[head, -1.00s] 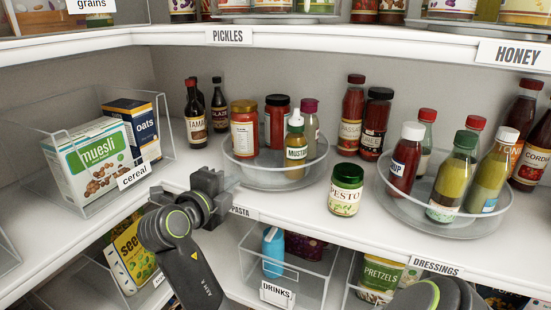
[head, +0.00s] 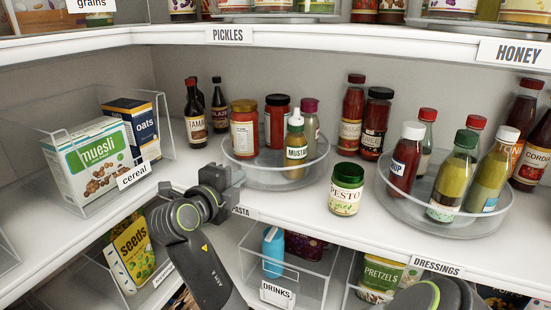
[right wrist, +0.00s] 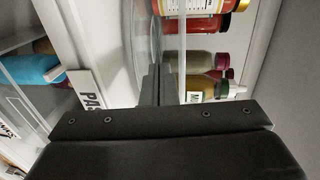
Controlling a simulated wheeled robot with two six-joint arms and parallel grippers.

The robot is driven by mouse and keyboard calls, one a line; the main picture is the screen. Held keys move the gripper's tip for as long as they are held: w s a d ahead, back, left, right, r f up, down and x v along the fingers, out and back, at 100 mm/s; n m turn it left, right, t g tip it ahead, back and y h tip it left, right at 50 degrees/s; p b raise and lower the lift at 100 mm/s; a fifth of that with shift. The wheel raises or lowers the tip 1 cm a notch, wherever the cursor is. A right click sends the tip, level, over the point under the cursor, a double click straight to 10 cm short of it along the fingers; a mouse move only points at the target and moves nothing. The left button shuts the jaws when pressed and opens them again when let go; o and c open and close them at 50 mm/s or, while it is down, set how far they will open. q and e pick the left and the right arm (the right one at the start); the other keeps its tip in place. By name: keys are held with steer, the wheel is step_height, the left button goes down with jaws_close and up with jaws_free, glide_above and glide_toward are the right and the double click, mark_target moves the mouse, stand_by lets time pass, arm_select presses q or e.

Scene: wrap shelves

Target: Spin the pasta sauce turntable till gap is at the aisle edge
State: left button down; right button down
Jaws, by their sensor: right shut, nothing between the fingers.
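The clear round pasta sauce turntable (head: 268,182) stands on the middle shelf behind the PASTA label (head: 243,211). It holds a yellow-lidded jar (head: 244,132), a dark-lidded red jar (head: 277,125), a mustard bottle (head: 296,150) and a purple-capped bottle (head: 309,125). An empty stretch of it faces the front left, between the yellow-lidded jar and the mustard. My right gripper (head: 236,176) is shut and empty at the turntable's front-left rim. In the right wrist view its fingertips (right wrist: 158,85) are close to the rim (right wrist: 148,40); I cannot tell whether they touch. My left gripper is not in view.
A pesto jar (head: 346,190) stands on the shelf right of the turntable. Another turntable (head: 445,224) with bottles is farther right. A clear cereal bin (head: 165,125) is at left, with dark sauce bottles (head: 195,115) behind. The upper shelf (head: 330,37) hangs above.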

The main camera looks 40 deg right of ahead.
mark_target(259, 177)
steer(key=shift+s+d, duration=0.15)
steer(key=shift+s, duration=0.8)
steer(key=shift+d, duration=0.1)
steer(key=shift+s+d, duration=0.55)
steer(key=shift+s, duration=0.2)
